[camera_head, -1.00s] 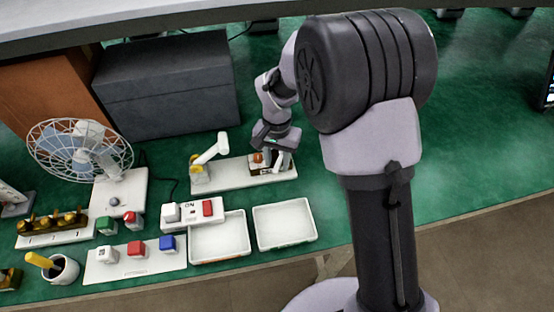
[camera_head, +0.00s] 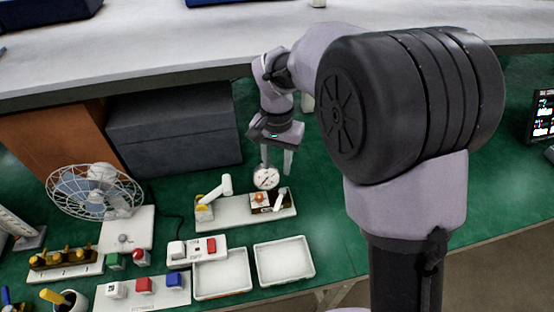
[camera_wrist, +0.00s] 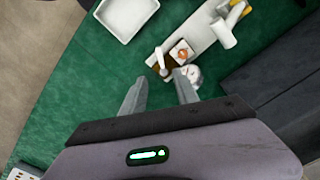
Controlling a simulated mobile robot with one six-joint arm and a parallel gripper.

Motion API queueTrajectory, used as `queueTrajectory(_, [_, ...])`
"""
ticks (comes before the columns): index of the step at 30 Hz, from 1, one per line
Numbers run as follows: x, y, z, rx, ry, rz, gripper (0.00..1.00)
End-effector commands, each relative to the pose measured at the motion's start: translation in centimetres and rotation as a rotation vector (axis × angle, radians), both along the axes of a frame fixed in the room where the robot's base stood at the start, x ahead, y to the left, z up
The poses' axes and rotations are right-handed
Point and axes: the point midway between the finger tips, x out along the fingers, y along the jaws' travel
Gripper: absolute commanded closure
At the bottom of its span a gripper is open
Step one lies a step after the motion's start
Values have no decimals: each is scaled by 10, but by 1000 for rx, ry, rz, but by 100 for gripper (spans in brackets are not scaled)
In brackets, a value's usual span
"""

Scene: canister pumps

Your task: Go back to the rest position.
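My gripper (camera_head: 277,168) is raised above the green table, above the right end of the white pump base (camera_head: 236,212). Its two fingers point down, stand apart and hold nothing between them. In the wrist view my gripper (camera_wrist: 160,79) shows the same gap between the fingers, over green table. The pump base carries a white lever (camera_head: 220,188) on its left and a block with an orange knob (camera_head: 260,197) on its right. A round white gauge (camera_head: 266,178) stands by that block, below the fingers.
A dark grey box (camera_head: 175,125) stands behind, left of my gripper. A grey shelf edge (camera_head: 150,82) runs above it. Two white trays (camera_head: 284,262), a switch box (camera_head: 197,252) and a caged fan (camera_head: 95,190) stand nearer.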

Motion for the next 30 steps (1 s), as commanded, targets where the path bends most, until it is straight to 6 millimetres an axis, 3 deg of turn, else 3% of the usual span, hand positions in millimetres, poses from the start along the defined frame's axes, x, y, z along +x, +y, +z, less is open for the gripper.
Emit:
queueTrajectory(5, [-1, -1, 2, 2, -3, -1, 64])
queueTrajectory(8, [-16, -15, 29, 31, -47, -9, 64])
queueTrajectory(11, [-61, -44, 77, 88, -150, -21, 64])
queueTrajectory(12, [-85, -56, 92, 111, -197, -25, 64])
queueTrajectory(15, [-143, -78, 112, 152, -318, -33, 64])
queueTrajectory(18, [-188, -90, 111, 173, -417, -38, 64])
queueTrajectory(21, [-214, -94, 105, 181, -482, -39, 64])
queueTrajectory(24, [-224, -96, 101, 182, -511, -40, 64])
queueTrajectory(30, [-226, -96, 100, 183, -512, -39, 64])
